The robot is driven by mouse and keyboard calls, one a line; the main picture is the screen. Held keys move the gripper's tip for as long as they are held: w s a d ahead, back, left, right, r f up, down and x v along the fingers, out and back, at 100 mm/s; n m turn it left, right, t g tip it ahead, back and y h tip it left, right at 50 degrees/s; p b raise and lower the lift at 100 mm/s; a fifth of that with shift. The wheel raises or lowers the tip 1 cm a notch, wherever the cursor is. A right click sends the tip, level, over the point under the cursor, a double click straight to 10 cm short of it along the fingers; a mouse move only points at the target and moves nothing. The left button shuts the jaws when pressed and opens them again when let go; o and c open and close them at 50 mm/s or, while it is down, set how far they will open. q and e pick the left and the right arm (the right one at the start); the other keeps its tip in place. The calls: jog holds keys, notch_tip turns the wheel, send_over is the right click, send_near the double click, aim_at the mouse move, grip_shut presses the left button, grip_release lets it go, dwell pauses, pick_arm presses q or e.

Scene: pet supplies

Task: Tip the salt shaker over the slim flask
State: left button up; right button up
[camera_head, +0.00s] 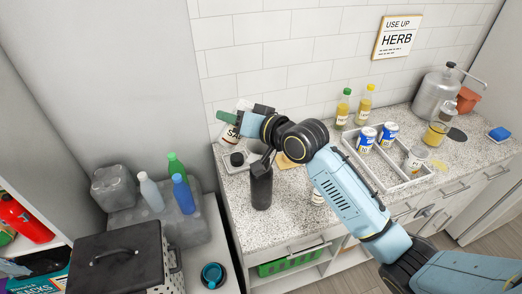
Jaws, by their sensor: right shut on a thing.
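The salt shaker (231,134), a white body with dark lettering that starts "SA", is at the back left of the speckled counter. My right gripper (243,122) is shut on it, and the wrist hides part of it. It looks tilted, but the angle is hard to tell. The slim flask (261,190) is a dark, upright bottle near the counter's left front edge. The shaker appears up and to the left of the flask, apart from it. My left gripper is not in view.
A green item (227,117) and a round black item (237,159) are near the shaker. A divided tray (396,184) with cans stands right of my arm. Two yellow bottles (364,106) stand by the wall. A steel canister (434,97) is at the far right.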

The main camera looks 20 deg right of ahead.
jog(key=shift+r, duration=0.15)
notch_tip(320, 180, up, 3)
jog(key=n+h, duration=0.2)
jog(key=n, duration=0.1)
jog(key=shift+r+n+h, duration=0.45)
jog(key=shift+n+h, duration=0.25)
jog(key=shift+n, duration=0.2)
